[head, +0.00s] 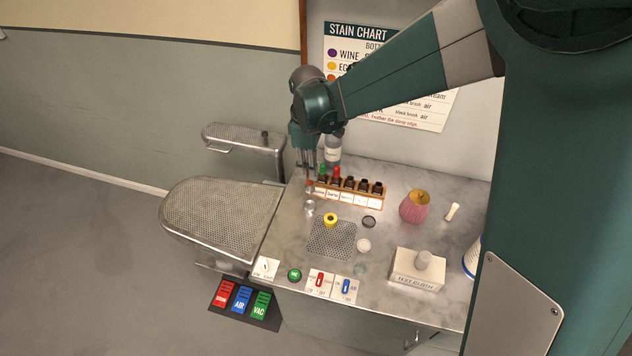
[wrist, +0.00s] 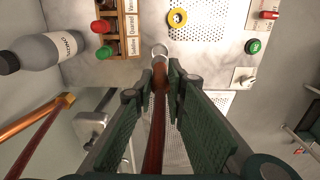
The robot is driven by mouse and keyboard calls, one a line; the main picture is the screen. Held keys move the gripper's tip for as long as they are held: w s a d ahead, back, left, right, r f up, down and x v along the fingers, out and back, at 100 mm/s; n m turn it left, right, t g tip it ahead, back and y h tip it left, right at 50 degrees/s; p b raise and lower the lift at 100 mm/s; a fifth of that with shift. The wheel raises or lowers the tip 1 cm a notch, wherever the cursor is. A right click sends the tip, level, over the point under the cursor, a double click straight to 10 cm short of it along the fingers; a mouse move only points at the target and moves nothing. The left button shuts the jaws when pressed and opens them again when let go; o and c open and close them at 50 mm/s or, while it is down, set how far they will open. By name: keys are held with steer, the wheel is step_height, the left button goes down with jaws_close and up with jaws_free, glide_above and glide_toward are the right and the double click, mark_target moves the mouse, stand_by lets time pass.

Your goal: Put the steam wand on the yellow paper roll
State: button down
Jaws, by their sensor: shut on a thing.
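My gripper (head: 307,172) is shut on the steam wand, a brown-red rod with a silver end. In the wrist view the wand (wrist: 155,115) runs between the two fingers (wrist: 160,80), its silver end pointing past the fingertips. In the head view the silver end (head: 309,207) shows below the gripper, over the left part of the worktop; whether it touches the surface I cannot tell. The yellow paper roll (head: 330,219), a small yellow ring with a dark centre, lies by the perforated plate, right of the wand's end. It also shows in the wrist view (wrist: 177,18).
A dark cap (head: 369,221), white disc (head: 363,245), pink ribbed pot (head: 414,206) and cloth box (head: 418,270) stand to the right. Switches (head: 320,281) line the front.

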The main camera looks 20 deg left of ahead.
steer(key=s+d+r, duration=0.2)
steer(key=s+d, duration=0.2)
steer(key=d, duration=0.4)
steer(key=shift+d+r, duration=0.25)
steer(key=shift+f, duration=0.15)
steer(key=shift+f+p, duration=0.35)
steer(key=shift+f, duration=2.45)
steer(key=shift+f, duration=2.05)
steer(key=shift+f, duration=0.25)
steer(key=c, duration=2.3)
jaws_free()
steer(key=shift+r, duration=0.1)
steer(key=shift+r, duration=0.1)
